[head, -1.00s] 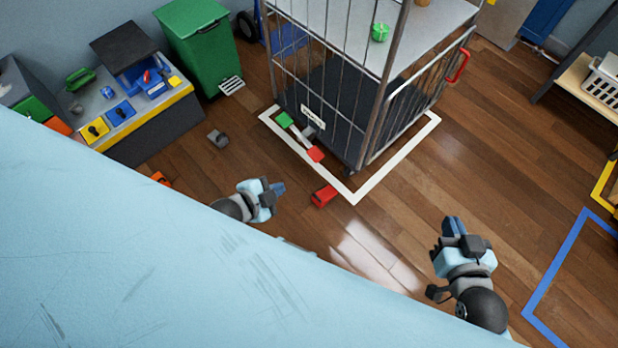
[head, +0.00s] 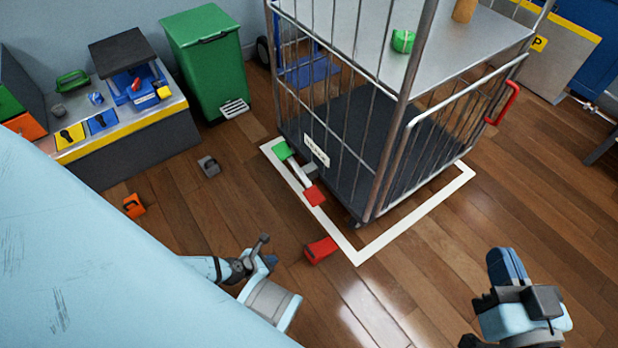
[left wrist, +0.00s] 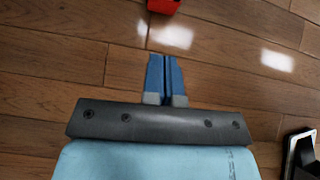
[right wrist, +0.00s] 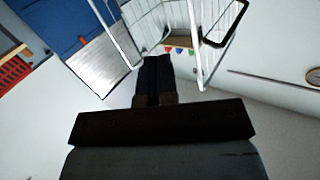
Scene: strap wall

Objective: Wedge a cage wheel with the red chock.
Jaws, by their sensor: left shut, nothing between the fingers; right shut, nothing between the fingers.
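The red chock (head: 320,250) lies on the wooden floor, just outside the white floor outline near the cage's front corner. It also shows at the top edge of the left wrist view (left wrist: 163,5). The wire cage (head: 398,120) stands inside the outline, with a dark lower deck and a foot bar with a green and a red pedal (head: 314,195) on its near side. A caster shows small under the near corner (head: 361,222). My left gripper (head: 270,261) is shut and empty, to the left of the chock and apart from it. My right gripper (head: 506,264) is shut and empty, right of the cage.
An orange block (head: 133,206) and a grey block (head: 209,166) lie on the floor to the left. A green pedal bin (head: 208,60) and a low bench (head: 130,135) stand behind them. The white outline (head: 415,228) encloses the cage. Floor between chock and right gripper is clear.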

